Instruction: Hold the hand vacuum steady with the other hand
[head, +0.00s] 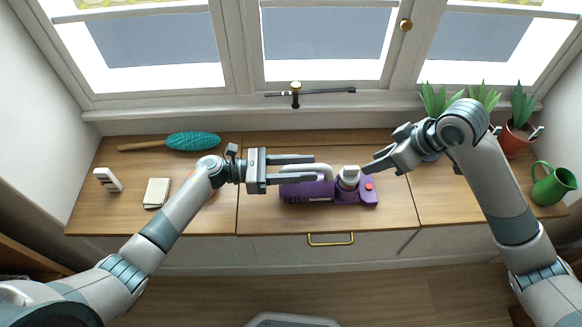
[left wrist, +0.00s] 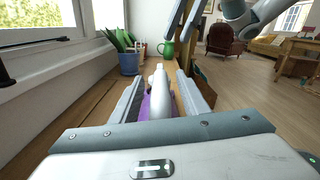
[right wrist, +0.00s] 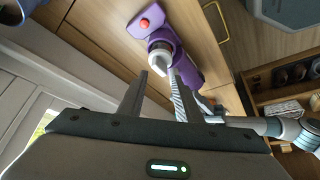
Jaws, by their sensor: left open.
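The hand vacuum (head: 322,191) lies on the wooden counter, a purple body with a white handle, a white cap and a red button at its right end. My left gripper (head: 314,168) is open, its fingers on either side of the white handle. In the left wrist view the handle (left wrist: 158,95) shows between the fingers, apart from them. My right gripper (head: 382,170) is open and empty, above and right of the vacuum's white cap. In the right wrist view the purple vacuum (right wrist: 175,42) is beyond the open fingers. Its underside is hidden.
A teal duster (head: 193,141), a folded beige cloth (head: 157,193) and a white remote-like item (head: 108,179) lie on the left. Potted plants (head: 515,137) and a green watering can (head: 553,184) stand on the right. Windows border the back; a drawer handle (head: 331,240) is in front.

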